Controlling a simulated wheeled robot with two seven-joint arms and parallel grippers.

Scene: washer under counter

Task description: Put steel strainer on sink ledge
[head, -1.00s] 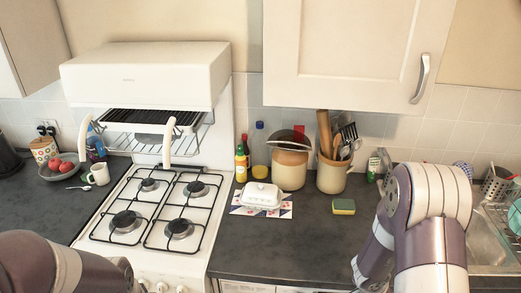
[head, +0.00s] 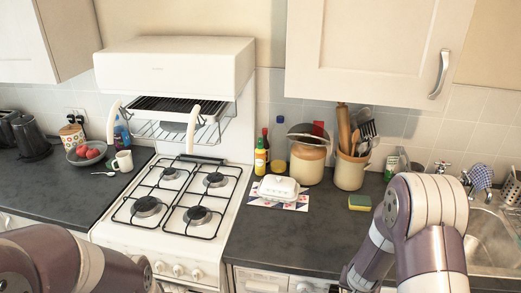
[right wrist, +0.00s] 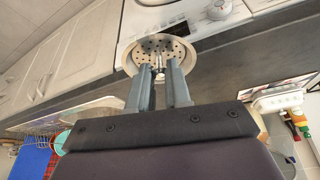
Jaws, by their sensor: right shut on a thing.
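The steel strainer (right wrist: 158,50) is a round, shallow metal disc with a holed middle, in the right wrist view. My right gripper (right wrist: 160,72) is shut on its central stem. It holds the strainer in front of the counter edge and white washer, which appear tipped over in this view. My left gripper is outside the views.
A yellow-green sponge (head: 359,202), a white butter dish (head: 278,188) and a utensil crock (head: 350,171) stand on the counter. The tap (head: 442,167) rises behind the sink. The gas hob (head: 178,200) is left of the counter. The counter's front part is clear.

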